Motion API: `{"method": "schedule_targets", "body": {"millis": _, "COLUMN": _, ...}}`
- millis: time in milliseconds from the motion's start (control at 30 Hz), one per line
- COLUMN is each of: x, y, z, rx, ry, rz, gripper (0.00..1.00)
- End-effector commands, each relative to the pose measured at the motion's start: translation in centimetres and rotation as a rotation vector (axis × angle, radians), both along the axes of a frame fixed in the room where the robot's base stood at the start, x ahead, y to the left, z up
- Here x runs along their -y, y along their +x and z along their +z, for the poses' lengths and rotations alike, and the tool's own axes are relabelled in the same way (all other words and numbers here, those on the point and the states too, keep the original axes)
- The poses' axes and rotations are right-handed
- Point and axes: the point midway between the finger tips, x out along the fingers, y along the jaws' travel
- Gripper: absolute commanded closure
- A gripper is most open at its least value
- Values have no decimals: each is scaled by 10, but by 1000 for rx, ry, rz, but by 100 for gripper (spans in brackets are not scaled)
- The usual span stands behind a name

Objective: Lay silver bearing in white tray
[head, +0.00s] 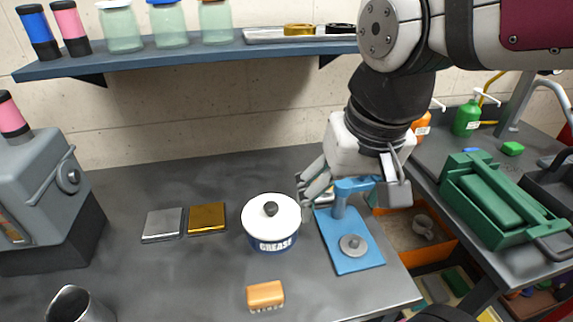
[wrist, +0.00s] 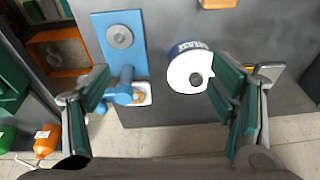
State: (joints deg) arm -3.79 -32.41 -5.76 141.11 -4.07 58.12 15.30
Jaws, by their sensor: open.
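My gripper (head: 318,185) is open over the back of the grey bench, behind the blue press (head: 342,225). In the wrist view its fingers (wrist: 162,88) are spread wide with nothing between them. A small white tray (wrist: 143,93) shows beside the blue press head, partly covered by it; a small orange-gold piece seems to lie there. In the head view my gripper and the press largely hide that spot. A round silver piece with a raised centre (head: 354,245) sits on the press base, and also shows in the wrist view (wrist: 119,37). I cannot tell whether it is the silver bearing.
A white-lidded grease pot (head: 270,222) stands left of the press. Silver (head: 162,225) and gold (head: 207,218) flat cases lie farther left. An orange brush (head: 265,295) lies in front. A shelf (head: 190,55) hangs behind; a green toolbox (head: 500,205) stands right.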

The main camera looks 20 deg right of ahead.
Motion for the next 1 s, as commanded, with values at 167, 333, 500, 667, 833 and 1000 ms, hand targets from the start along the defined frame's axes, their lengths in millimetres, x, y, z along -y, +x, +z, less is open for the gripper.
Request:
{"method": "schedule_targets", "body": {"millis": 167, "x": -13, "y": -38, "z": -2, "rx": 26, "ry": -30, "rz": 178, "gripper": 22}}
{"method": "schedule_targets", "body": {"millis": 333, "x": -18, "y": -51, "z": -5, "rx": 30, "ry": -44, "rz": 247, "gripper": 22}}
{"method": "schedule_targets", "body": {"millis": 500, "x": -18, "y": -52, "z": -5, "rx": 29, "ry": -45, "rz": 253, "gripper": 22}}
{"method": "schedule_targets", "body": {"millis": 667, "x": -18, "y": -52, "z": -3, "rx": 32, "ry": -46, "rz": 252, "gripper": 22}}
{"method": "schedule_targets", "body": {"millis": 833, "x": -18, "y": -53, "z": 18, "rx": 64, "ry": -54, "rz": 251, "gripper": 22}}
{"method": "schedule_targets", "body": {"millis": 1000, "x": -18, "y": -53, "z": 49, "rx": 119, "ry": -67, "rz": 252, "gripper": 22}}
